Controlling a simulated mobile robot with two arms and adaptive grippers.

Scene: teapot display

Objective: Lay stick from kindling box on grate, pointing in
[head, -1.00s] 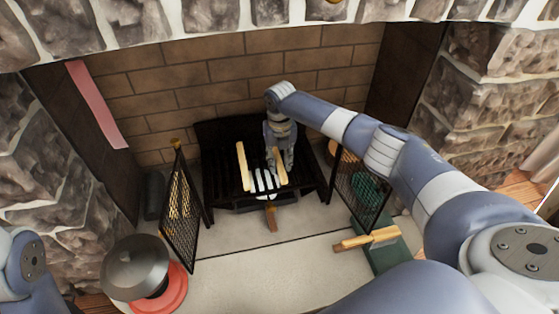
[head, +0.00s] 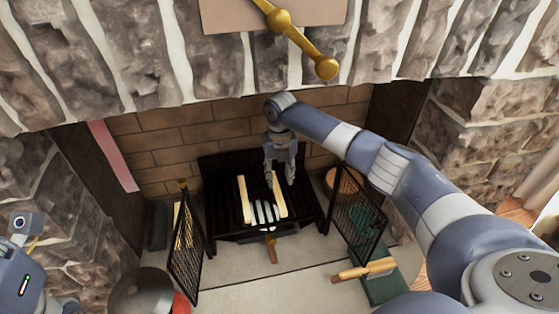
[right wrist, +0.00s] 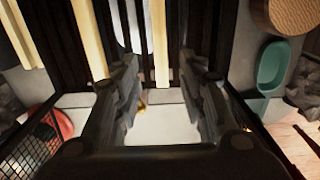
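The black grate (head: 222,212) stands in the fireplace. Two pale sticks lie on it, a left stick (head: 245,199) and a right stick (head: 280,200), both running from front to back. In the right wrist view the left stick (right wrist: 89,38) is outside my fingers and the right stick (right wrist: 158,42) shows between them. My right gripper (head: 281,181) is open over the back end of the right stick; its spread fingers also show in the right wrist view (right wrist: 160,75). A green box (head: 385,287) with pale sticks (head: 365,269) on it stands front right. Part of my left arm shows; its fingers do not.
Black mesh screens stand left (head: 186,250) and right (head: 357,215) of the grate. A dark round pot (head: 139,291) is at the front left. A brown handle (head: 271,249) sticks out below the grate. The hearth floor (head: 235,268) in front is mostly clear.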

